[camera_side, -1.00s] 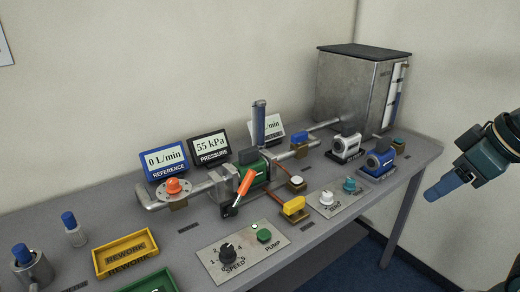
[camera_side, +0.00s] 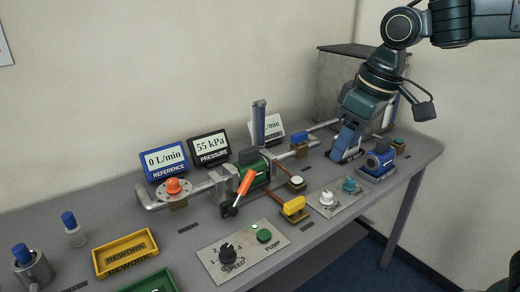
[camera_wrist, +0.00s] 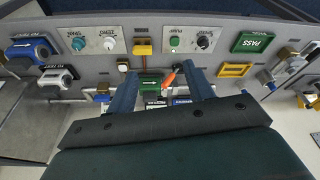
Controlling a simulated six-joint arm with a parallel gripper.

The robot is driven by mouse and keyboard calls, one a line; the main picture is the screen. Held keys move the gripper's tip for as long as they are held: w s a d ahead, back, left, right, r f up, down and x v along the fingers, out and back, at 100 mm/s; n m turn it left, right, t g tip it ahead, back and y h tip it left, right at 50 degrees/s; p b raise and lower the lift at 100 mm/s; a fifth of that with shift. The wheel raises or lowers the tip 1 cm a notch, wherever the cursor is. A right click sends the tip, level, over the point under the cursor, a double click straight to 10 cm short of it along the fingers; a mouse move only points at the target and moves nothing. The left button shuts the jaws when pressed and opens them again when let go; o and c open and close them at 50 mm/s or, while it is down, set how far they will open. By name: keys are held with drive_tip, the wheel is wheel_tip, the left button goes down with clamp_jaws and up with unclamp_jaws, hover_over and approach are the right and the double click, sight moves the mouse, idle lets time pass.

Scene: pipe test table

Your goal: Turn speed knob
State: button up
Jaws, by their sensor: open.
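The black speed knob (camera_side: 228,250) sits on a pale panel (camera_side: 268,238) at the front of the table, with numbers around it and "SPEED" printed below. A green pump button (camera_side: 264,236) is on the same panel. The knob also shows in the wrist view (camera_wrist: 204,42), towards the top, right of the pump button. My gripper (camera_side: 345,155) appears over the right part of the table in the side view, well away from the knob. Its two blue fingers (camera_wrist: 162,72) are spread apart with nothing held between them.
An orange-handled lever (camera_side: 245,183) and a yellow valve (camera_side: 294,206) stand behind the panel. A yellow rework tray (camera_side: 124,253) lies to its left. A second knob panel (camera_side: 339,201) and a blue device (camera_side: 379,160) are at the right. The pressure display (camera_side: 210,146) reads 55 kPa.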

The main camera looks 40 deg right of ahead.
drive_tip(key=w+a+f+n+g, duration=0.2)
drive_tip(key=w+a+f, duration=0.3)
drive_tip(key=w+a, duration=0.4)
drive_tip(key=n+g, duration=0.1)
drive_tip(key=n, duration=0.1)
hover_over(227, 248)
wheel_tip(227, 248, down, 9)
drive_tip(key=shift+f+h, duration=0.15)
drive_tip(key=shift+h, duration=0.15)
drive_tip(key=shift+f, duration=0.1)
wheel_tip(227, 248, down, 14)
drive_tip(key=shift+r, duration=0.25)
drive_tip(key=c, duration=1)
